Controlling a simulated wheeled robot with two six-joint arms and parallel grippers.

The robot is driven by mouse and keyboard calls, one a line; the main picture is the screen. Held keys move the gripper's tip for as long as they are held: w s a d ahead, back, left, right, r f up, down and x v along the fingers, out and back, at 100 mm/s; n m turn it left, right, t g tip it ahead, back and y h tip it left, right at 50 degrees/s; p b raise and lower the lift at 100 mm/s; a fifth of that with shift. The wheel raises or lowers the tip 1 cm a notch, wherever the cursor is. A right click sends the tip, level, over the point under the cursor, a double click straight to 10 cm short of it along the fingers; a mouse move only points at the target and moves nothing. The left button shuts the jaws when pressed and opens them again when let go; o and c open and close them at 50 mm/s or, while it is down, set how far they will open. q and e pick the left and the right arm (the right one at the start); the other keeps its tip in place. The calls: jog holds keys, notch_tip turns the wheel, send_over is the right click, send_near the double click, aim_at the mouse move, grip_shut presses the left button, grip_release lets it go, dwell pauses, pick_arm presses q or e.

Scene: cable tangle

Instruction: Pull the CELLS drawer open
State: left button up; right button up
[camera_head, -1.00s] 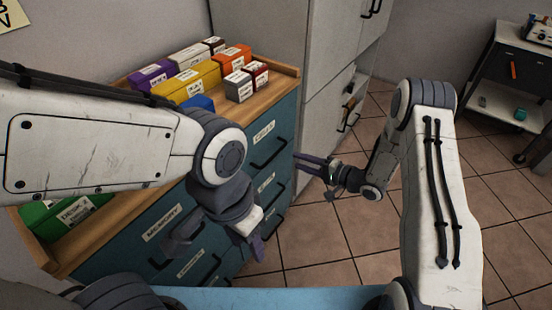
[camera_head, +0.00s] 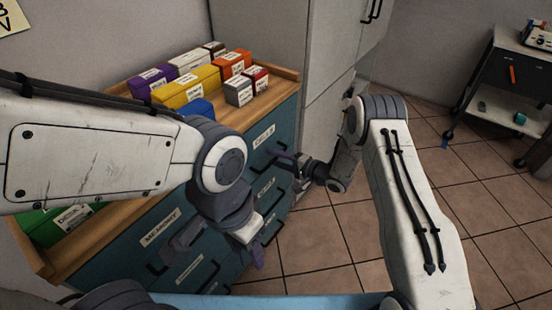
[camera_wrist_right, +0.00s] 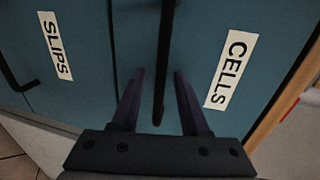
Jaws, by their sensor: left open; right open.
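The CELLS drawer is a teal front at the top right of the cabinet, with a white CELLS label (camera_head: 264,135). It looks shut. In the right wrist view its label (camera_wrist_right: 231,68) is to the right of a dark bar handle (camera_wrist_right: 165,50). My right gripper (camera_head: 273,157) is open at the drawer front. In its wrist view the two purple fingers (camera_wrist_right: 158,78) stand on either side of the handle, with gaps visible, not clamped on it. My left gripper (camera_head: 219,248) is open and empty in front of the lower drawers, partly hidden by its own wrist.
Below CELLS is the SLIPS drawer (camera_wrist_right: 75,70). The MEMORY drawer (camera_head: 135,260) is to the left. Several coloured boxes stand on the wooden top (camera_head: 284,80). A grey cabinet (camera_head: 262,35) adjoins at the back. Tiled floor on the right is open, with a cart (camera_head: 500,75) beyond.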

grip_shut()
dwell(1.3)
